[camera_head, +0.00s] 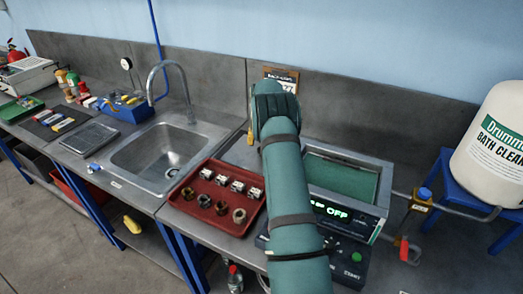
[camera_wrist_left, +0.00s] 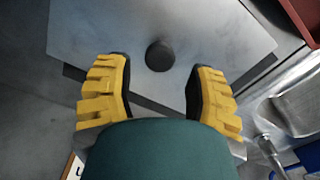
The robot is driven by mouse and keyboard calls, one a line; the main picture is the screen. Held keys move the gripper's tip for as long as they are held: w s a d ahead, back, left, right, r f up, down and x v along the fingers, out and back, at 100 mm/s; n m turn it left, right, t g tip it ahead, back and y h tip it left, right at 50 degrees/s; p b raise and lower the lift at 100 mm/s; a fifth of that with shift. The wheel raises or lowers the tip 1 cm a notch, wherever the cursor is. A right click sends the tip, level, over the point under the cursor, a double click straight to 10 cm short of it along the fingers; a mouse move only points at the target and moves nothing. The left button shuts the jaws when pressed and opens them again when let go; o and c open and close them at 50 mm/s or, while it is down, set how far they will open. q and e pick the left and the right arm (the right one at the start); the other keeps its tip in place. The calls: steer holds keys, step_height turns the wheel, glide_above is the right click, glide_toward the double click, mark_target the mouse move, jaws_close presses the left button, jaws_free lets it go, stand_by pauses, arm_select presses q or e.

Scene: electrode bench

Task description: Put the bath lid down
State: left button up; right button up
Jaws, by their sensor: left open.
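The bath lid (camera_wrist_left: 90,30) is a grey metal plate with a round black knob (camera_wrist_left: 160,56), seen in the left wrist view. It appears to lie flat on the bench; a dark strip shows along its near edge. My left gripper (camera_wrist_left: 159,70) is open, its yellow fingers on either side of the knob with a gap at each side. In the head view my green left arm reaches over the bench to the back wall and mostly hides this gripper and the lid. The bath (camera_head: 376,160) is uncovered, with green inside. My right gripper is not in view.
A red tray (camera_head: 188,215) with several small parts stands left of my arm, beside the sink (camera_head: 125,158) and its tap. A display reading OFF (camera_head: 335,212) fronts the bath. A white container (camera_head: 490,140) stands on a blue stand at right.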

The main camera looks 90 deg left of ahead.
arm_select(q)
step_height(320, 180, up, 6)
steer(key=shift+r, duration=0.25)
stand_by(0.5)
